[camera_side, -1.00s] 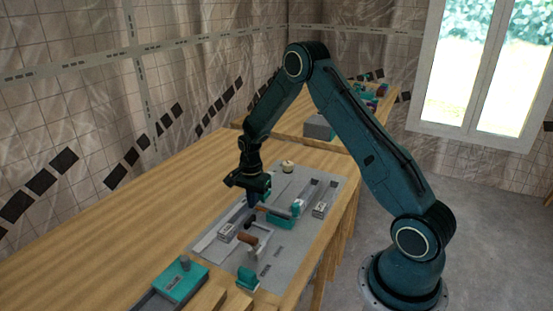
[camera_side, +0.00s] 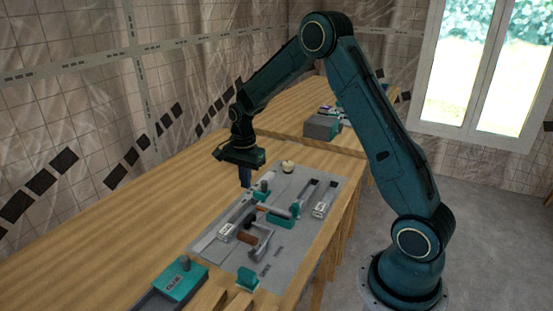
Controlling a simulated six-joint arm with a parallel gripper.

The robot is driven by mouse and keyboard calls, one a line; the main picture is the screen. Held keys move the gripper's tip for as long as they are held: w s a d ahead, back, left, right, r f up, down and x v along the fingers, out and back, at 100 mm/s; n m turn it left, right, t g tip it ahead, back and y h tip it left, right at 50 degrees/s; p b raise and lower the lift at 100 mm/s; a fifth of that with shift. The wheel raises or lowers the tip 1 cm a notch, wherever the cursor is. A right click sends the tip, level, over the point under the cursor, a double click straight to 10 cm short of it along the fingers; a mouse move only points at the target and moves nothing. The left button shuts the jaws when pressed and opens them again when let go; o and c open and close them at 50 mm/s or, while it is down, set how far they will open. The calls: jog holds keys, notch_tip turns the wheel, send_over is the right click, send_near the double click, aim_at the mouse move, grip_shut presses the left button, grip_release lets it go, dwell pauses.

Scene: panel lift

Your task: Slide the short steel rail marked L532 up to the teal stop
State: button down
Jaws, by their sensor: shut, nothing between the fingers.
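My gripper (camera_side: 245,177) is shut and empty, pointing down above the far left edge of the grey panel (camera_side: 215,258). Steel rails lie on the panel: a rail (camera_side: 226,230) with a white label on the left, and a short rail (camera_side: 322,207) with a white label on the right. The labels are too small to read, so I cannot tell which is L532. Teal blocks sit on the panel: one (camera_side: 262,188) at the far end of the left rail, one (camera_side: 280,220) mid-panel, and one (camera_side: 247,279) at the near edge. I cannot tell which is the stop.
A brown-handled part (camera_side: 247,238) lies mid-panel. A round cream knob (camera_side: 288,166) stands at the far edge. A teal box (camera_side: 181,281) with a knob stands at the table's near edge. A grey box (camera_side: 321,126) stands further back. The wooden table (camera_side: 120,235) is clear on the left.

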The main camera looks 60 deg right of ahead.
jog(key=shift+a, duration=0.55)
send_near(224, 232)
jog(key=a, duration=0.7)
jog(key=shift+d+r, duration=0.25)
jog(key=shift+r, duration=0.15)
jog(key=shift+f, duration=0.1)
notch_tip(224, 232, down, 10)
jog(key=shift+r, duration=0.15)
jog(key=shift+d, duration=2.05)
jog(key=shift+d, duration=1.3)
